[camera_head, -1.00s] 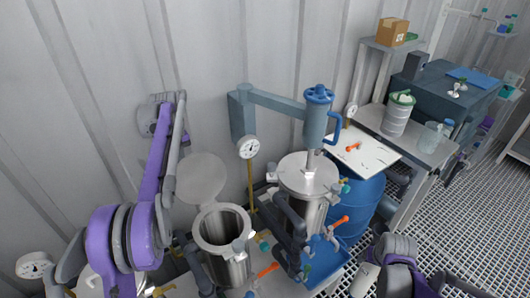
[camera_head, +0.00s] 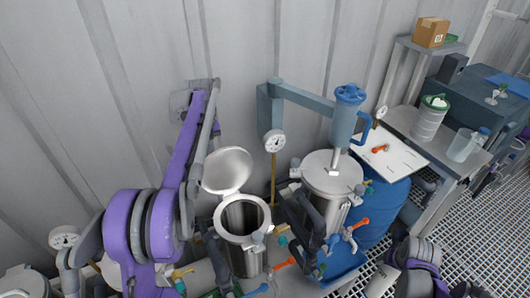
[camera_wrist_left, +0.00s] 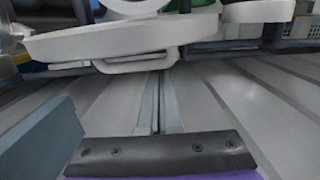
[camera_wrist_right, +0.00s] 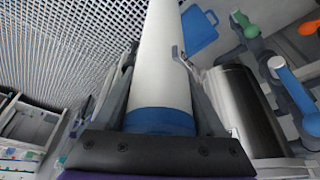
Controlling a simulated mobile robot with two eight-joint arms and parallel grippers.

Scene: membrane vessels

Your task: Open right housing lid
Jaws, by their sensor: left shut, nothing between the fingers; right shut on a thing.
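The right housing (camera_head: 322,210) is a steel cylinder. Its flat round lid (camera_head: 333,172) lies shut on top, beneath a blue-topped vertical cylinder (camera_head: 347,120). The left housing (camera_head: 243,250) stands open, its lid (camera_head: 228,170) tilted up behind the mouth. My right gripper (camera_wrist_right: 157,60) is shut on a white tube with a blue band (camera_wrist_right: 160,95). It is low at the right in the head view, apart from the lid. My left gripper (camera_wrist_left: 160,105) is shut and empty in its wrist view, near a pale rounded plate with a handle (camera_wrist_left: 110,42).
A pressure gauge (camera_head: 274,143) stands behind the housings. Pipes and valves with orange handles (camera_head: 361,223) crowd their front. A blue barrel (camera_head: 385,205) and a white board (camera_head: 395,158) lie to the right. Grating floor (camera_head: 485,225) is clear at the right.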

